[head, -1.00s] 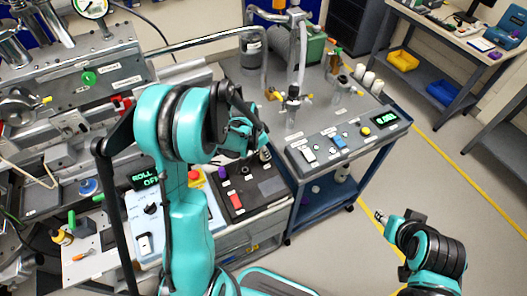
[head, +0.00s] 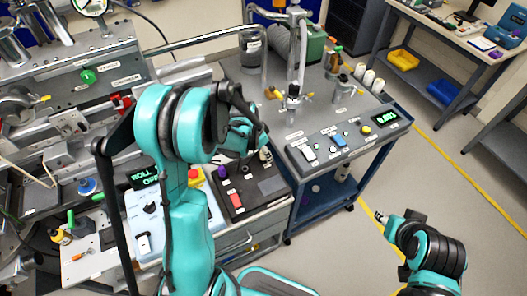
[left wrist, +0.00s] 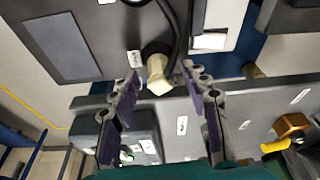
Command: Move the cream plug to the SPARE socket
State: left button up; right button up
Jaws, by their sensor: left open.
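The cream plug (left wrist: 158,76) shows in the left wrist view at the end of a dark round part, with a black cable beside it. In the head view the cream plug (head: 266,154) is small, at the back right edge of the dark socket panel (head: 262,190). My left gripper (left wrist: 160,72) is open, with its purple-padded fingers on either side of the plug; I cannot tell whether they touch it. In the head view its fingers are mostly hidden by my own arm. My right gripper (head: 381,217) hangs over the floor at right, away from the panel. No SPARE label is readable.
A purple plug (head: 221,173) and a red switch (head: 235,201) are on the dark panel. A red emergency button (head: 196,176) stands to its left.

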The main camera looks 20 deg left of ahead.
pick_arm(q)
jog(key=v, duration=1.2)
jog(key=shift+d+r, duration=0.1)
jog(key=shift+d, duration=0.05)
jog(key=s+d+r+n+t+y+b, duration=0.1)
jog(key=s+d+r+n+t, duration=0.1)
jog(key=s, duration=0.5)
jog(key=s+d+r+n+t, duration=0.2)
jog(key=s+d+n, duration=0.2)
jog(key=s+d, duration=0.2)
jog(key=s, duration=0.2)
jog(key=shift+s+n+t+y+b, duration=0.25)
jog(key=shift+n+t+y+b, duration=0.05)
jog(key=shift+y+b, duration=0.1)
jog(key=shift+a+f, duration=0.1)
